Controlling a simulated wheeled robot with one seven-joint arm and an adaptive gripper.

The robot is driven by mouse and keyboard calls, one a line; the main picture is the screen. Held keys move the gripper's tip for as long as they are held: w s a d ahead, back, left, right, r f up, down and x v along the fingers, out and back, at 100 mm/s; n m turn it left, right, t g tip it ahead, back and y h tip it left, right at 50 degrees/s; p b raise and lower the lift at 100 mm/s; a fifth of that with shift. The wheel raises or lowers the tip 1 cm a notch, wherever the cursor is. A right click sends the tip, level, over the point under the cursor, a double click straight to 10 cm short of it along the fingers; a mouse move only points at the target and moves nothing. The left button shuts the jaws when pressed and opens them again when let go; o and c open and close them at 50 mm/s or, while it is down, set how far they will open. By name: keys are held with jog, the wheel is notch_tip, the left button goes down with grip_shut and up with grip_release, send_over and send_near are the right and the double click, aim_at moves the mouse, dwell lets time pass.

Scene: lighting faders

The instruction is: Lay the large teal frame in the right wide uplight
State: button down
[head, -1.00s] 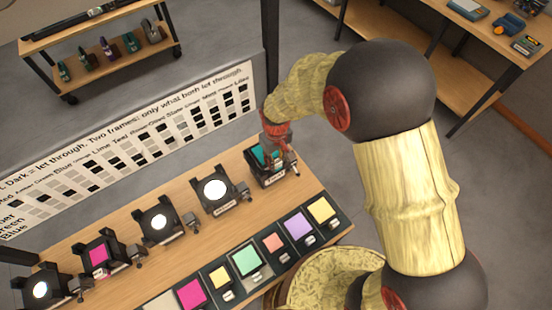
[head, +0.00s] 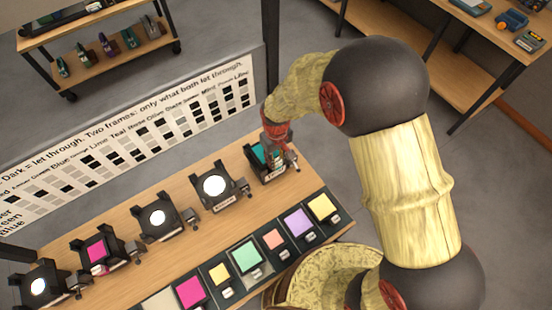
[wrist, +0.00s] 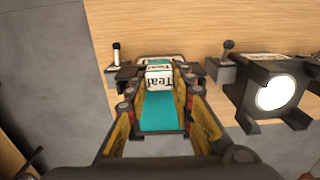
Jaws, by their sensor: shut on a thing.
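The teal frame (wrist: 160,112) lies at the rightmost uplight, with a white tab reading "Teal" toward the top in the wrist view. In the head view a teal patch (head: 258,156) shows beside my gripper (head: 277,158). My gripper (wrist: 158,85) is shut on the tab end of the frame, with a finger on each side. The right uplight (head: 277,178) is a black housing under and around the frame; its lamp is hidden. I cannot tell whether the frame is fully seated.
Another uplight (head: 214,187) with a bare white lamp stands to the left, and more uplights continue along the wooden bench. A dark rack (head: 285,253) of coloured frames lies along the front edge. A printed chart (head: 120,150) stands behind.

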jog(key=shift+f+b, duration=0.85)
jog(key=shift+f, duration=0.45)
jog(key=c, duration=1.5)
grip_release()
jog(key=shift+o, duration=0.2)
notch_tip(320, 180, up, 12)
jog(key=shift+f, duration=0.1)
notch_tip(320, 180, up, 7)
jog(key=p, duration=0.5)
